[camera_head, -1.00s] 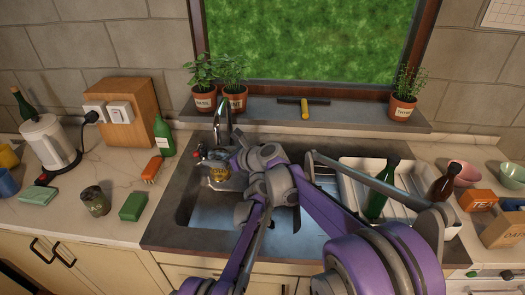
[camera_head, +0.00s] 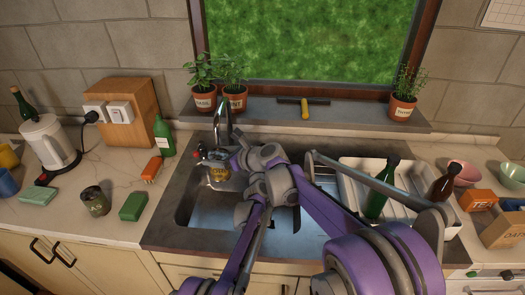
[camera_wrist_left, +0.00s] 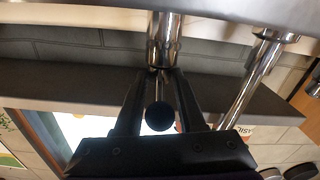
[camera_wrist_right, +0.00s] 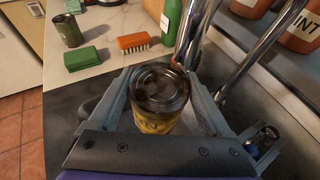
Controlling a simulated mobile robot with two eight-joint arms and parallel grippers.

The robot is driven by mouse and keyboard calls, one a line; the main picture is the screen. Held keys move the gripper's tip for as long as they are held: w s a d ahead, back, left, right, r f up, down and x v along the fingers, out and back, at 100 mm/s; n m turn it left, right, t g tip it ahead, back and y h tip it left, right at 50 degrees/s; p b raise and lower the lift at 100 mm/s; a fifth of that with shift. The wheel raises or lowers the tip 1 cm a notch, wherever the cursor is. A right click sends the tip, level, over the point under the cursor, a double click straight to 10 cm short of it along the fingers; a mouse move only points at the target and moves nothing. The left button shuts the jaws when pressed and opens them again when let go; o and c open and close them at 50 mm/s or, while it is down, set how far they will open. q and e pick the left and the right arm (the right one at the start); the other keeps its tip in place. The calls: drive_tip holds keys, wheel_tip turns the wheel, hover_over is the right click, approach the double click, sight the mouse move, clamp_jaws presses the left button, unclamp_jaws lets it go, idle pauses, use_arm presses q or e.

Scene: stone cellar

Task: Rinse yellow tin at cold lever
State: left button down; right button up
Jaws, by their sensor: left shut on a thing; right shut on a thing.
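The yellow tin (camera_wrist_right: 155,122) is upright between the fingers of my right gripper (camera_wrist_right: 160,92), which is shut on it. Its top looks dark. In the head view the tin (camera_head: 219,175) is low over the left part of the sink, just below the chrome tap (camera_head: 222,125). My left gripper (camera_wrist_left: 160,108) is shut on a thin lever with a dark round knob (camera_wrist_left: 160,116), below a chrome fitting. The knob's colour is in shadow. A red knob (camera_head: 196,154) shows left of the tap. My arms hide much of the tap's base. I cannot tell whether water runs.
The sink (camera_head: 182,215) has a dish rack (camera_head: 405,215) with a green bottle (camera_head: 383,190) at its right. Potted herbs (camera_head: 203,103) line the sill.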

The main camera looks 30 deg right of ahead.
use_arm(q)
drive_tip(key=shift+d, duration=0.1)
idle(0.3)
drive_tip(key=shift+s+d+r+n+t+y, duration=0.1)
drive_tip(key=shift+r+n+t+y, duration=0.05)
drive_tip(key=shift+n+t+y, duration=0.35)
drive_tip(key=shift+d+n+t+y, duration=0.1)
drive_tip(key=shift+n+t+y, duration=0.55)
drive_tip(key=shift+y, duration=0.65)
drive_tip(key=c, duration=0.6)
unclamp_jaws()
drive_tip(key=shift+c, duration=0.2)
drive_tip(key=shift+s, duration=0.1)
drive_tip(key=v, duration=1.2)
drive_tip(key=shift+r, duration=0.1)
